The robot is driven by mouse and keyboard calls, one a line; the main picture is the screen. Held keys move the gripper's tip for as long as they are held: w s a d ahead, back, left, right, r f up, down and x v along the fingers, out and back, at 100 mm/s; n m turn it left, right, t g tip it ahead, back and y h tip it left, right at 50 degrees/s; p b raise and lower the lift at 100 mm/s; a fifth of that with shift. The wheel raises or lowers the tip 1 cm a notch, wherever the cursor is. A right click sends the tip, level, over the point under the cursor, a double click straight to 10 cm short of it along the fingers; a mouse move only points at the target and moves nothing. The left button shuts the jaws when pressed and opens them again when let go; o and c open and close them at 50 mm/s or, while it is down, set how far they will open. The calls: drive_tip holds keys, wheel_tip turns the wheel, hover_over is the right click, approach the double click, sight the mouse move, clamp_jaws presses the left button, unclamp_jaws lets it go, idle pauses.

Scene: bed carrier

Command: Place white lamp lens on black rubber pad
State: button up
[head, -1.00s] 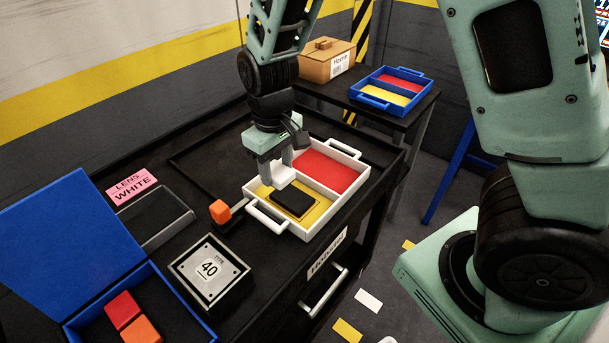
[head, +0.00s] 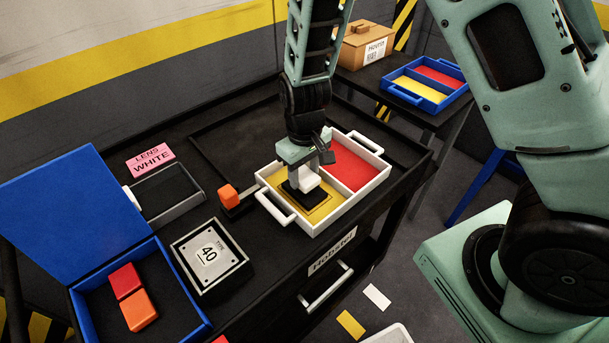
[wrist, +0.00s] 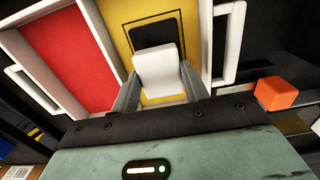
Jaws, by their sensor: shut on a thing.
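The white lamp lens (head: 306,179) is held between the fingers of my gripper (head: 304,176), which is shut on it. In the wrist view the lens (wrist: 159,72) covers the near part of the black rubber pad (wrist: 158,34). The pad (head: 296,197) lies in the yellow compartment of the white tray (head: 320,228); its left and front edges show beside the lens. The lens is over the pad or touching it; I cannot tell whether there is a gap.
The tray's other compartment is red and empty (head: 354,168). An orange block (head: 228,195) stands left of the tray. A "40" plate box (head: 209,255), a pink "LENS WHITE" label (head: 150,160) and a blue box (head: 140,297) holding red and orange blocks lie further left.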

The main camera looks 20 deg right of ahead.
sight(304, 175)
drive_tip(key=shift+f, duration=0.8)
drive_tip(key=shift+f, duration=0.1)
drive_tip(key=o, duration=1)
wheel_tip(304, 175, up, 12)
drive_tip(key=s+a+r+n, duration=0.1)
drive_tip(key=s+a+r, duration=0.1)
drive_tip(key=s, duration=0.5)
drive_tip(key=s+a+r+n, duration=0.1)
drive_tip(key=s+a+r, duration=0.1)
drive_tip(key=s, duration=0.5)
drive_tip(key=s+a+r+n, duration=0.2)
drive_tip(key=s+r, duration=0.1)
drive_tip(key=s, duration=0.4)
drive_tip(key=shift+r+y, duration=0.3)
